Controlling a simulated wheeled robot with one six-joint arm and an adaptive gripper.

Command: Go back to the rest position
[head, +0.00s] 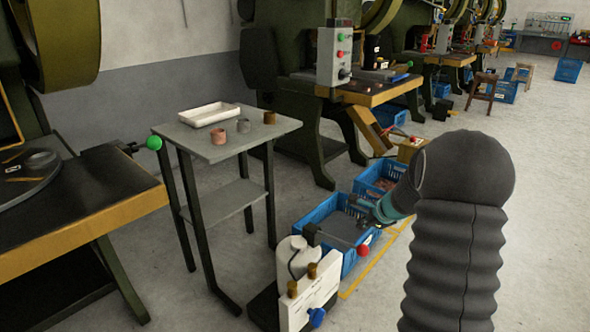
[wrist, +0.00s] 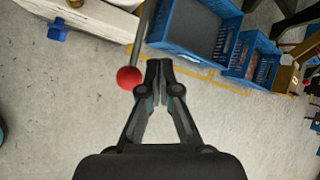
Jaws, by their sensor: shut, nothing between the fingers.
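My gripper (wrist: 159,75) is in the middle of the wrist view, with its fingertips together and nothing between them. It is over the bare floor near the blue crates. In the head view my arm, in a dark ribbed sleeve, rises at the right and bends left toward the crates; my gripper there is small and partly hidden, beside a lever with a red knob (head: 362,250).
A white machine (head: 312,292) with the red-knobbed lever stands low at the front. Blue crates (head: 309,219) stand behind it. A grey table (head: 225,148) with a white tray (head: 208,114) and several small coils is at left. Green presses line the back. Open floor lies at right.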

